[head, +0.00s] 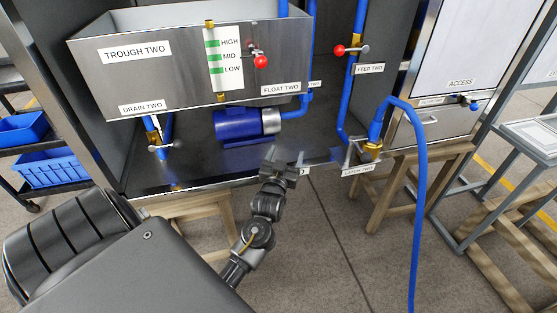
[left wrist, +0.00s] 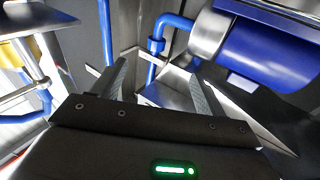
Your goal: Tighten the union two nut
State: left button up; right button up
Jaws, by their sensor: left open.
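The union two label (head: 357,170) hangs at the lower right of the trough stand in the head view. Just above it, a brass fitting (head: 373,148), which looks like the union nut, joins the blue pipework. My left gripper (head: 286,158) is open and empty, left of and apart from this fitting, near the front edge of the stand. In the left wrist view, the two fingers of the left gripper (left wrist: 160,80) are spread with nothing between them. I cannot make out the nut for certain in that view. My right gripper is not in view.
A blue and silver motor (head: 240,124) sits under the trough (head: 170,65) and also shows in the left wrist view (left wrist: 270,50). A blue hose (head: 419,200) hangs right of the fitting. A wooden stool (head: 385,200) stands below. The feed two valve (head: 340,50) has a red knob.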

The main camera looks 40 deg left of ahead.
pick_arm(q)
jog(key=shift+s+d+f+h, duration=0.2)
jog(key=shift+s+d+f, duration=0.1)
jog(key=shift+f, duration=0.15)
jog(key=shift+s+d+f+h, duration=0.2)
jog(key=shift+s+d+f, duration=0.1)
jog(key=shift+f, duration=0.15)
